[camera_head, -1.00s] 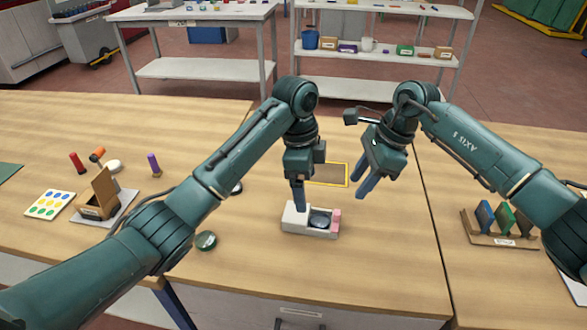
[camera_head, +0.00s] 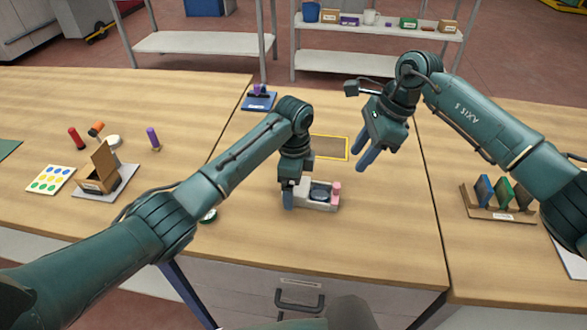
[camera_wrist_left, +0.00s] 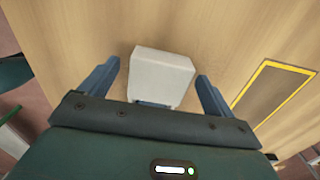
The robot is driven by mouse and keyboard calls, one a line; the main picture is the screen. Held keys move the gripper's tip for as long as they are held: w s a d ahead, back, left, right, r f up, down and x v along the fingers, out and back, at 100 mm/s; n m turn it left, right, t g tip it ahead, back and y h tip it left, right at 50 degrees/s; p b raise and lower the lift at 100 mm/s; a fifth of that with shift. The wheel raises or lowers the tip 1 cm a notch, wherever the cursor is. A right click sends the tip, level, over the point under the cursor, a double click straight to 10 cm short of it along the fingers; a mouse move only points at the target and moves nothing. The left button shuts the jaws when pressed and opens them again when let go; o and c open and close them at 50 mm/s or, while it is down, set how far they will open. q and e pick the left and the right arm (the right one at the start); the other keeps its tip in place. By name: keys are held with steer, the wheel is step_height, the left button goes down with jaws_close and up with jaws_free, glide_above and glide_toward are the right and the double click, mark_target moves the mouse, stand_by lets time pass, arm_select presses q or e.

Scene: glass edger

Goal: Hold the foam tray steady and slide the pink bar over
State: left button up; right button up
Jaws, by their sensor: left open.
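The foam tray (camera_head: 328,206) is a small pale block on the wooden bench, below the middle of the head view. A dark round piece (camera_head: 319,193) sits in its recess, and the pink bar (camera_head: 336,190) stands at its right end. My left gripper (camera_head: 289,200) is low at the tray's left end. In the left wrist view the tray's white end (camera_wrist_left: 162,72) lies between my open left fingers (camera_wrist_left: 160,85), with gaps on both sides. My right gripper (camera_head: 364,163) is in the air, up and right of the tray, with fingers apart and nothing between them.
A yellow-edged brown panel (camera_head: 329,147) lies behind the tray. A rack (camera_head: 497,212) of coloured plates stands at right. The bench between tray and rack is clear.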

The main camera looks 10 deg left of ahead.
arm_select(q)
steer(key=shift+f, duration=0.45)
steer(key=c, duration=1.1)
steer(key=shift+o, duration=0.2)
arm_select(e)
steer(key=shift+s+d+f, duration=0.1)
steer(key=shift+d+f, duration=0.1)
steer(key=shift+f, duration=0.1)
steer(key=c, duration=0.3)
steer(key=d+m, duration=0.1)
steer(key=s+d+f+m+t+y, duration=0.1)
steer(key=s+d+f+m+y, duration=0.1)
steer(key=shift+d+f, duration=0.25)
steer(key=shift+d, duration=0.1)
steer(key=c, duration=0.4)
steer(key=s+d+m+t+y, duration=0.1)
steer(key=s+d+m, duration=0.1)
steer(key=s+d+m+t+y, duration=0.1)
steer(key=s+d+m+t, duration=0.1)
steer(key=d, duration=0.1)
steer(key=shift+r, duration=0.15)
jaws_close()
steer(key=shift+s+d+r+m, duration=0.25)
steer(key=shift+m, duration=0.05)
